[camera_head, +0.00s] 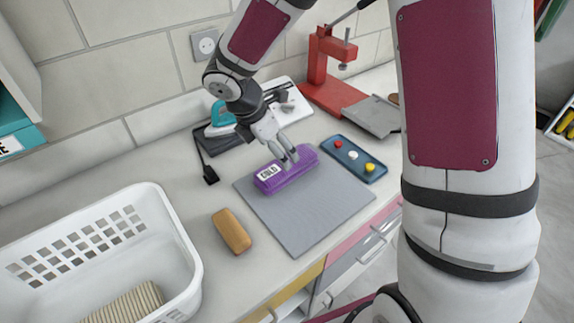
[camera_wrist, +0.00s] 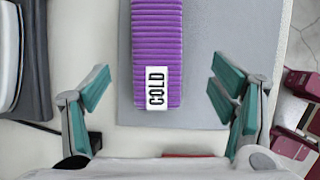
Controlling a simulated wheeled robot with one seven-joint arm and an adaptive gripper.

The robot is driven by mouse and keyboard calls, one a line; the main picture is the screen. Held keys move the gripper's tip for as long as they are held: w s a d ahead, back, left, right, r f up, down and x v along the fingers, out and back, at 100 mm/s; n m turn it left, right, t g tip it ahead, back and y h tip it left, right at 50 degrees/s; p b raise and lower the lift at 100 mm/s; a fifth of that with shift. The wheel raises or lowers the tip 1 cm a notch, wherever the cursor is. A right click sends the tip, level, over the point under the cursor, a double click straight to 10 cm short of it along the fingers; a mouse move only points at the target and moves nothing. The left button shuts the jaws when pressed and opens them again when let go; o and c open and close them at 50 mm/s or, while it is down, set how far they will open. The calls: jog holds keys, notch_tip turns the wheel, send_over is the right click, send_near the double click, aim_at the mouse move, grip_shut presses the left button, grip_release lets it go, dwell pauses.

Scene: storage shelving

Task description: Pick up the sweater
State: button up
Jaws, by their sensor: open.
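A purple ribbed, folded bundle, which looks like the sweater (camera_head: 270,180), lies on a grey mat (camera_head: 310,211) on the counter. In the wrist view the sweater (camera_wrist: 155,45) runs up between the spread fingers of my gripper (camera_wrist: 160,88), with a gap on each side. My gripper is open and holds nothing. I cannot tell how far above the sweater the fingertips are.
A blue tray with coloured knobs (camera_head: 354,158) lies right of the sweater. A tan block (camera_head: 231,231) and a white basket (camera_head: 180,235) are to the left. A red press (camera_head: 329,85) and a teal iron-like object (camera_head: 220,115) stand behind. The mat's front is clear.

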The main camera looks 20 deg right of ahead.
jog(key=x, duration=0.4)
jog(key=shift+d+f, duration=0.2)
jog(key=shift+f, duration=0.15)
jog(key=x, duration=0.4)
jog(key=shift+w+d+f, duration=0.2)
jog(key=shift+w+f, duration=0.1)
jog(key=shift+w, duration=0.05)
jog(key=shift+c, duration=0.5)
jog(key=c, duration=1.3)
